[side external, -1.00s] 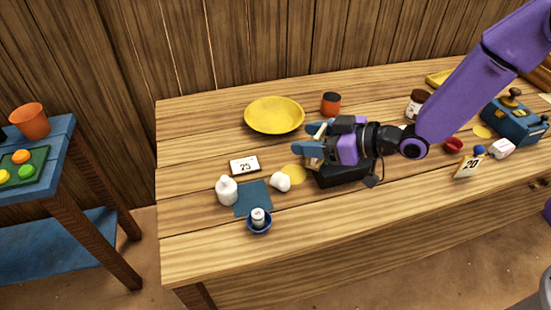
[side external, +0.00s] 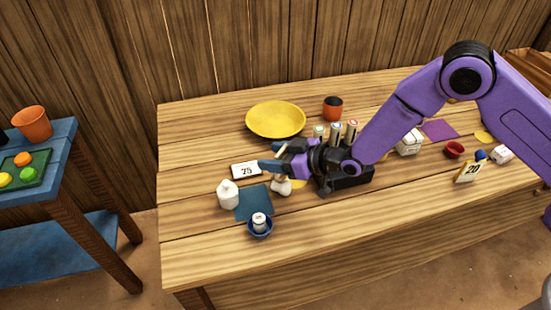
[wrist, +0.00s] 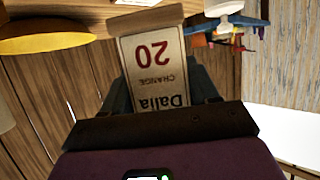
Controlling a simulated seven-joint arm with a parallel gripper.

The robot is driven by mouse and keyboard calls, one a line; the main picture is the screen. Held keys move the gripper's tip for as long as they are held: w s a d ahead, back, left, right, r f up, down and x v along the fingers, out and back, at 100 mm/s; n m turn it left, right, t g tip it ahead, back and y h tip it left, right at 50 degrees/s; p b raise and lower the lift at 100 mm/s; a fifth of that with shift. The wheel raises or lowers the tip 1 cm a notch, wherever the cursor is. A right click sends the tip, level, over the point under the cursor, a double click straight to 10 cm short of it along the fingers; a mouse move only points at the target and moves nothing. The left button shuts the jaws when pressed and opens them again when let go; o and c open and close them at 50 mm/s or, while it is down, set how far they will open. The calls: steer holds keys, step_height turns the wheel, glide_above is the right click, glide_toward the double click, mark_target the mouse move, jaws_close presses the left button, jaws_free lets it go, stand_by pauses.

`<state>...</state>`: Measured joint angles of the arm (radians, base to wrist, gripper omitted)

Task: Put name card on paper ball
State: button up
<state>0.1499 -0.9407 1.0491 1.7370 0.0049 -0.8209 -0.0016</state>
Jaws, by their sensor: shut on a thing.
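My gripper (side external: 272,160) is shut on the name card (wrist: 155,70), which reads "Dalia", "CHANGE" and "20" and appears upside down in the wrist view. Its wooden base (wrist: 146,19) points away from the gripper. The white paper ball (side external: 281,188) lies on the table just below the gripper, beside the blue mat. The ball is not visible in the wrist view.
A yellow plate (side external: 275,118) lies behind.

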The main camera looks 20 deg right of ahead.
steer(key=shift+f, duration=0.55)
steer(key=shift+f, duration=0.1)
steer(key=o, duration=1.1)
steer(key=shift+c, duration=0.2)
steer(key=shift+r, duration=0.2)
steer(key=v, duration=1.2)
steer(key=shift+f, duration=0.2)
